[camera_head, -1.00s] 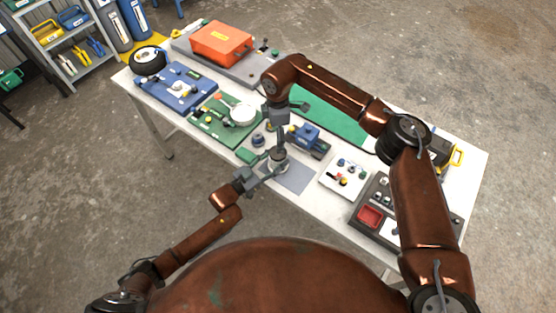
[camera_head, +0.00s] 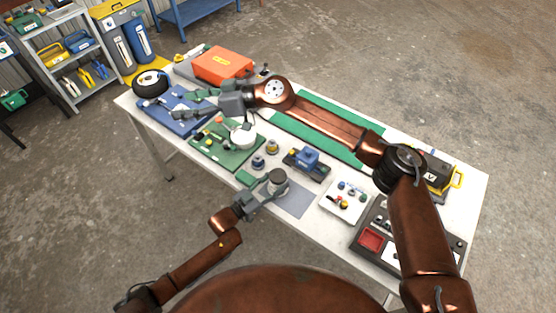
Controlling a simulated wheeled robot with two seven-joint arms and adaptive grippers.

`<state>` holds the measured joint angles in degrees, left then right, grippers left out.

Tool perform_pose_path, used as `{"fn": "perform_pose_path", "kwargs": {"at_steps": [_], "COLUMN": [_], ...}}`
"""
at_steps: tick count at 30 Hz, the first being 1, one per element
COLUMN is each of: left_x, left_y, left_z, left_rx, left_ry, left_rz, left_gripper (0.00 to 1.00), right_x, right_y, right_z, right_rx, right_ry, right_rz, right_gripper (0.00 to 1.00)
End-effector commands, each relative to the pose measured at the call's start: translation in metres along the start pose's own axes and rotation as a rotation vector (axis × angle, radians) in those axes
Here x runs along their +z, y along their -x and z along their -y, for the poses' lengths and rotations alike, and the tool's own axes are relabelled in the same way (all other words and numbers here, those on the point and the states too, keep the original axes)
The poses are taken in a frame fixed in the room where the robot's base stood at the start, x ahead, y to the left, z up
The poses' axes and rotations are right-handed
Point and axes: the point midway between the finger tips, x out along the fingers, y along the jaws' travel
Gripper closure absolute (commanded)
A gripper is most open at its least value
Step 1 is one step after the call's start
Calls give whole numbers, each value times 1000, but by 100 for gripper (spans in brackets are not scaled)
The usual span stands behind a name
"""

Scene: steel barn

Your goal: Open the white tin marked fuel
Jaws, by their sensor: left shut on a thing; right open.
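My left gripper (camera_head: 265,195) is shut on a small round tin (camera_head: 277,178) near the table's front edge, beside a grey mat. The tin stands upright, with a grey top and a paler side partly hidden by the fingers. No fuel marking is readable, and I cannot tell whether its lid is on. Two small round pieces, one dark (camera_head: 258,162) and one with a yellowish top (camera_head: 272,147), stand just behind it. My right gripper (camera_head: 190,105) is open over the blue board at the left, away from the tin, and appears empty.
A green board (camera_head: 215,157) carries a white round dish (camera_head: 243,138). The blue board (camera_head: 178,120), orange case (camera_head: 222,64) and black roll (camera_head: 150,83) are further left. A blue device (camera_head: 306,160) and white tray (camera_head: 345,199) stand right of the tin. The grey mat (camera_head: 294,201) is bare.

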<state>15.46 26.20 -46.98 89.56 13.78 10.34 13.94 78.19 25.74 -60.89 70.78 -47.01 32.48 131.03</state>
Motion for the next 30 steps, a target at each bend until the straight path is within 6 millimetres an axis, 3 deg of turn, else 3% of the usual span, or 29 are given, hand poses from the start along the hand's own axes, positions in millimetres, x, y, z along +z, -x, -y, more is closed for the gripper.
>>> {"fn": "perform_pose_path", "kwargs": {"at_steps": [3, 6, 9, 13, 17, 21, 25, 30], "left_x": [0, 0, 0, 0, 0, 0, 0, 0], "left_y": [0, 0, 0, 0, 0, 0, 0, 0], "left_z": [0, 0, 0, 0, 0, 0, 0, 0], "left_rx": [-1, -1, -1, -1, -1, -1, -1, -1], "left_ry": [0, 0, 0, 0, 0, 0, 0, 0], "left_rz": [1, 1, 1, 1, 1, 1, 1, 1], "left_gripper": [100, 100, 100, 100, 100, 100, 100, 100], "right_x": [-50, -84, -103, -104, -77, -23, 36, 115], "right_y": [8, 23, 42, 67, 90, 108, 120, 131], "right_z": [-21, -50, -87, -138, -184, -219, -231, -221], "right_rx": [66, 143, 235, 372, 527, 705, 868, 1070], "right_ry": [-142, -289, -455, -682, -920, -1167, -1368, -1586], "right_rz": [-183, -330, -455, -573, -638, -639, -584, -445], "right_gripper": [38, 38, 38, 38, 38, 38, 38, 38]}}
